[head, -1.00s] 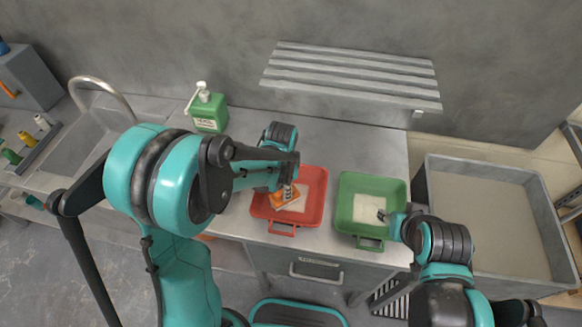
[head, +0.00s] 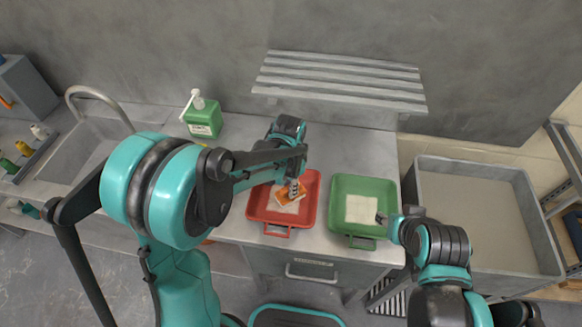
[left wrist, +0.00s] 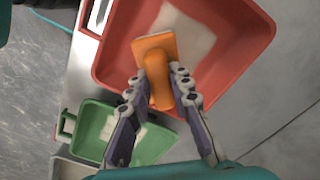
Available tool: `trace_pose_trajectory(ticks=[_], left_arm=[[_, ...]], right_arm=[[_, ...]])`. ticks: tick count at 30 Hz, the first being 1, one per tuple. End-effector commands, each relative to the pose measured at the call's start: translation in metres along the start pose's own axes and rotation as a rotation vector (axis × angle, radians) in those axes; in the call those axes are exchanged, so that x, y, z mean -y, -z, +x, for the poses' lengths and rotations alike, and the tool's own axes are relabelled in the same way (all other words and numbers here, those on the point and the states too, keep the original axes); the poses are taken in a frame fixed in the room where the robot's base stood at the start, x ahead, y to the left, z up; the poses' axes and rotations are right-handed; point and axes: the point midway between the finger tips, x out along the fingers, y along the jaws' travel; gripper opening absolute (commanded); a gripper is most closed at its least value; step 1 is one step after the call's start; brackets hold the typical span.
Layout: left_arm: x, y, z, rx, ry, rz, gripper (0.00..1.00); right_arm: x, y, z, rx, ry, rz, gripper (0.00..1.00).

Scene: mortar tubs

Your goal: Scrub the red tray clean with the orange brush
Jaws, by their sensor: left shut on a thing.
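The red tray (head: 313,190) sits on the steel counter, with a pale patch (head: 291,206) on its floor. My left gripper (head: 294,188) is shut on the orange brush (head: 282,196) inside the red tray, over part of the patch. The left wrist view shows the brush (left wrist: 156,66) between the two fingers (left wrist: 158,90), its block over the patch (left wrist: 186,34). I cannot tell whether it presses on the tray floor. My right gripper (head: 383,218) is at the right side of the green tray; its fingers are too small to read.
The green tray (head: 343,228), with a pale square patch (head: 361,209), stands right of the red one. A green pump bottle (head: 203,119) stands at the back. A slatted shelf (head: 340,82) hangs behind, a sink (head: 80,145) is left and a large grey tub (head: 480,215) right.

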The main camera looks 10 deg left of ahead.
Motion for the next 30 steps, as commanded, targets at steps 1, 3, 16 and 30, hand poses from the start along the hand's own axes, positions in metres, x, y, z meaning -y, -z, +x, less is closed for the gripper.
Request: trace_pose_trajectory(ticks=[1, 3, 16, 30], left_arm=[[0.0, 0.001, -0.008, 0.0, 0.0, 0.0, 0.0], [0.0, 0.002, -0.014, 0.0, 0.0, -0.001, 0.0], [0.001, 0.006, -0.032, 0.0, 0.0, -0.004, 0.0], [0.001, 0.007, -0.031, 0.0, 0.0, -0.004, 0.0]], right_arm=[[0.0, 0.004, -0.005, 0.0, 0.0, 0.0, 0.4], [0.0, 0.006, -0.009, 0.0, 0.0, 0.0, 0.4], [0.0, 0.013, -0.018, 0.0, 0.0, 0.0, 0.4], [0.0, 0.011, -0.015, 0.0, 0.0, 0.0, 0.4]])
